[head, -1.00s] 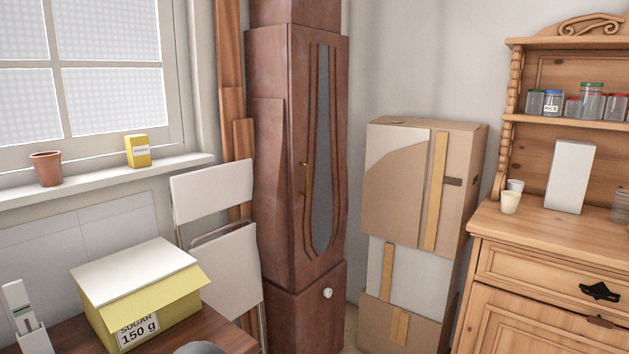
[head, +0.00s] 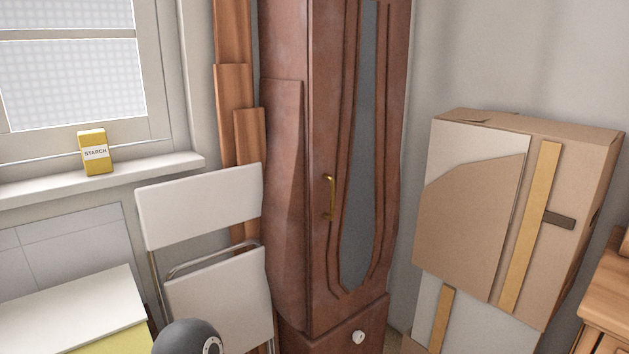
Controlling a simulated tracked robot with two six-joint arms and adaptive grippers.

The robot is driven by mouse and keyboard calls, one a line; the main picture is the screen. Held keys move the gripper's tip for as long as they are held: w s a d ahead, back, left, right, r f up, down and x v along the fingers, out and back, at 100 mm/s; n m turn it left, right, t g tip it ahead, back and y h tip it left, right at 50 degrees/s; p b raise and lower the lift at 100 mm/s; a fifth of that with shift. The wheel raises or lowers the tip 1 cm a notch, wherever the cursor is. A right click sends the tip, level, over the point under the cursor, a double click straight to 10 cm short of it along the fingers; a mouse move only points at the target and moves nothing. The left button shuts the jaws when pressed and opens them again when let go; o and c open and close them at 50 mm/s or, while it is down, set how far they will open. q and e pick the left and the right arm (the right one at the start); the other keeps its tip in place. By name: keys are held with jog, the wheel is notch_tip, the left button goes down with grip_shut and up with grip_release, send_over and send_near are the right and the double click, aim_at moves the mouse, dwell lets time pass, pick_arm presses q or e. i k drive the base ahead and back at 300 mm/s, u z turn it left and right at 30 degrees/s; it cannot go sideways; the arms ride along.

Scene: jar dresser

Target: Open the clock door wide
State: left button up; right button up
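The tall reddish-brown clock case (head: 287,130) stands in the corner in the head view. Its front door (head: 325,245) has a long grey glass panel (head: 360,170) with a carved frame, and it looks shut. A brass handle (head: 329,197) sits on the door's left side. Below the door is a lower section with a white round knob (head: 358,338). A dark rounded part of my own arm shows at the bottom left. Neither gripper is in view.
White folding chairs (head: 200,205) lean left of the clock, beside wooden planks (head: 232,90). Stacked cardboard boxes (head: 470,210) stand to its right. A yellow starch box (head: 95,152) is on the windowsill. A wooden dresser edge (head: 608,295) shows at the right.

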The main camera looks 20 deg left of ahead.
aim_at(359, 54)
jog(key=u, duration=0.15)
jog(key=i, duration=1.1)
jog(key=u, duration=0.15)
